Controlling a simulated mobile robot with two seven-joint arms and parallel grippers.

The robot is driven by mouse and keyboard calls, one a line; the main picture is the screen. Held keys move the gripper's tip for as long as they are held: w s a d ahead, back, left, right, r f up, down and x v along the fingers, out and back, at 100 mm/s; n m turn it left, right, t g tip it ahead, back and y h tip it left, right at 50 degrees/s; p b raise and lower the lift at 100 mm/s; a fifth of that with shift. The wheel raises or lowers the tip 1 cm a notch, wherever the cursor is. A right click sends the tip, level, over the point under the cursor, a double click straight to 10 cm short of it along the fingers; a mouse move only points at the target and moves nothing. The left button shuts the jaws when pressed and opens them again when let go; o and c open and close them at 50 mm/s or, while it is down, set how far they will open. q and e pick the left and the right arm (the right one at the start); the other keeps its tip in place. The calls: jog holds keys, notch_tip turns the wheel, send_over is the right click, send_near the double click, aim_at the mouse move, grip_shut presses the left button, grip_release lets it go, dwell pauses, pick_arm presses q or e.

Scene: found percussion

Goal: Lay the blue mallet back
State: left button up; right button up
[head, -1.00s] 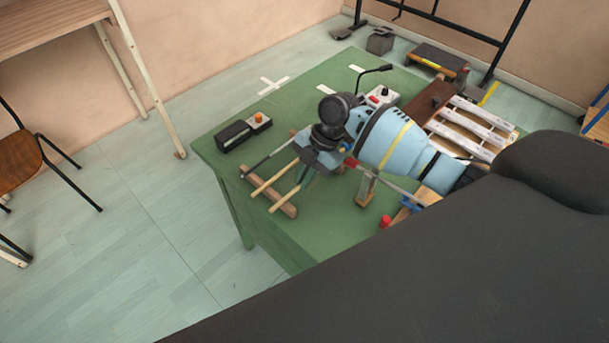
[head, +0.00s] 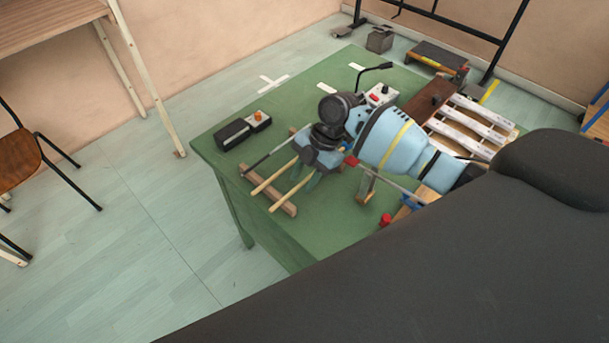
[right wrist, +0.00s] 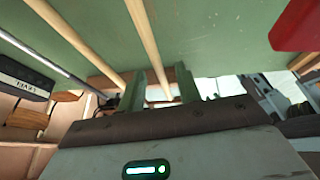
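My right gripper (head: 305,180) is low over the wooden mallet rack (head: 281,201) on the green table. Its two green fingers, also in the right wrist view (right wrist: 163,88), stand apart. A pale wooden mallet handle (head: 289,193) lies across the rack and passes between the fingers, with a gap beside it. It also shows in the right wrist view (right wrist: 142,35). I take it for the blue mallet's handle, but its head is hidden. A second wooden handle (head: 266,184) and a grey one (head: 262,158) lie to its left. My left gripper is not in view.
A black box with an orange button (head: 242,131) lies left of the rack. A red-capped piece (head: 385,220), a wooden block (head: 366,187) and white bars (head: 473,123) are right of it.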

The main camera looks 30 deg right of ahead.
jog(key=v, duration=0.7)
jog(key=shift+d+r, duration=0.15)
jog(key=shift+r, duration=0.25)
jog(key=shift+f, duration=0.1)
